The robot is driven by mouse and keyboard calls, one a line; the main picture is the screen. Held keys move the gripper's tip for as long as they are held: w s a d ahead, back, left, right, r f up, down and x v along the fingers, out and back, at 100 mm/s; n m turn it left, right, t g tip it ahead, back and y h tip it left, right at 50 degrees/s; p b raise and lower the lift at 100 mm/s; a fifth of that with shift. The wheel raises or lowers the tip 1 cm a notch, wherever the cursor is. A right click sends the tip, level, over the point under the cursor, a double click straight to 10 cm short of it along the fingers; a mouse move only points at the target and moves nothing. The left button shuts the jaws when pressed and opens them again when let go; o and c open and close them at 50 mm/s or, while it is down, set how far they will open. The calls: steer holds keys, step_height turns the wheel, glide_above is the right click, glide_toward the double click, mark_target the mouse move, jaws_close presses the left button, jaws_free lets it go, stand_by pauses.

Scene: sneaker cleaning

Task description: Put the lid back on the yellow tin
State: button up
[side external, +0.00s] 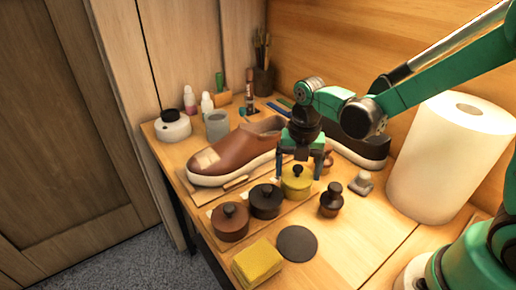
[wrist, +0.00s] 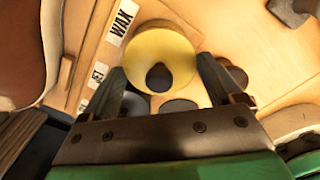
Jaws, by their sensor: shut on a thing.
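The yellow lid (wrist: 177,46), round with a dark knob, fills the middle of the wrist view. In the side view, the yellow tin (side external: 296,187) stands at the right end of a row of tins, with a yellow top and knob showing. My gripper (side external: 299,175) points down over it, one finger on each side. In the wrist view, my gripper (wrist: 160,66) is shut on the lid, its fingers against opposite edges. The lid hides the tin's opening, and I cannot tell whether the lid rests fully on the tin or sits slightly above it.
A black tin (side external: 266,202) and a brown tin (side external: 230,223) stand left of the yellow tin. A dark knobbed object (side external: 331,200) is close on the right. A brown shoe (side external: 235,155) lies behind. A black disc (side external: 297,244) and yellow sponges (side external: 258,262) lie in front.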

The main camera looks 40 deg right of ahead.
steer(key=shift+f, duration=0.1)
stand_by(0.7)
steer(key=o, duration=1)
steer(key=shift+c, duration=0.2)
steer(key=shift+r, duration=3.5)
jaws_close()
steer(key=shift+f, duration=0.1)
steer(key=shift+f, duration=2.25)
